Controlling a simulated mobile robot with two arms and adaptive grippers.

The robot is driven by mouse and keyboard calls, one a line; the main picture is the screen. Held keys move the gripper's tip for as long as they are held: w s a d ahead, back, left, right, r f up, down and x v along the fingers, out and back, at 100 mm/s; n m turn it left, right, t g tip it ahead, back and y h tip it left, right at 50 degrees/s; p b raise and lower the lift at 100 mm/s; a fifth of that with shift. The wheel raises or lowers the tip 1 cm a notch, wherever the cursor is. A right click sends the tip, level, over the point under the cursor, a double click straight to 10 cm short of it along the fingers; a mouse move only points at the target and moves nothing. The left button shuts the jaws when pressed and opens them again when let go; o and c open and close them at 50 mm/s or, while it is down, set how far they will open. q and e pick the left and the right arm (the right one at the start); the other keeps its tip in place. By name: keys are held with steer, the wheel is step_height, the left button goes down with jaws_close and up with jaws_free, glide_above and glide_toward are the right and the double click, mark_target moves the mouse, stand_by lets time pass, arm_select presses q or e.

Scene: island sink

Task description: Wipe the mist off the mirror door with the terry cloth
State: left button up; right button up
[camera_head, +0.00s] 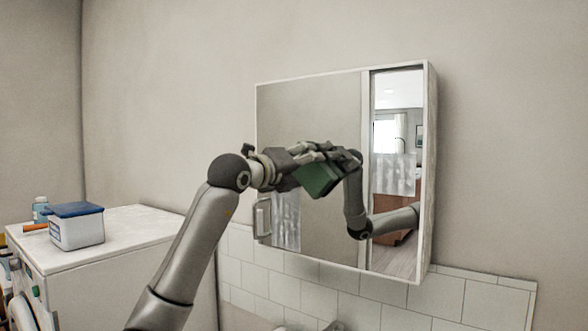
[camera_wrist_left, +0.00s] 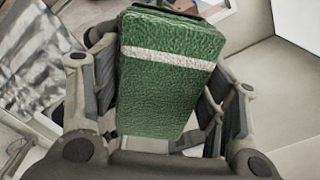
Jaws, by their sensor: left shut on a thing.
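The mirror door (camera_head: 330,235) is the wide left pane of a white-framed wall cabinet. A streaky whitish mist patch (camera_head: 287,222) lies at its lower left; a second whitish patch (camera_head: 393,174) shows on the narrow right pane. My left gripper (camera_head: 303,164) is in front of the mirror's middle. It is shut on the green terry cloth (camera_head: 317,181), folded into a pad with a white stripe in the left wrist view (camera_wrist_left: 165,85). My arm's reflection overlaps the gripper, so I cannot tell whether the cloth touches the glass. My right gripper is not in view.
A handle (camera_head: 262,219) sticks out at the cabinet's lower left. A white washing machine (camera_head: 125,240) stands at the left, with a blue-lidded box (camera_head: 77,228) and a bottle (camera_head: 40,210) on top. White tiles (camera_head: 435,295) run below the cabinet.

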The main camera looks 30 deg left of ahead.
mark_target(386, 169)
arm_select(q)
steer(key=shift+s+d+b, duration=0.1)
steer(key=shift+d+b, duration=0.2)
steer(key=shift+d, duration=1.05)
steer(key=shift+s+d+b, duration=0.15)
steer(key=shift+d+b, duration=0.3)
steer(key=shift+d, duration=1.7)
steer(key=shift+s+d+b, duration=0.15)
steer(key=shift+d+b, duration=0.3)
steer(key=shift+d, duration=1.65)
steer(key=shift+s+d+b, duration=0.15)
steer(key=shift+d+b, duration=0.25)
steer(key=shift+d, duration=1.1)
steer(key=shift+s+d+b, duration=0.15)
steer(key=shift+d+b, duration=0.25)
steer(key=shift+d, duration=1.8)
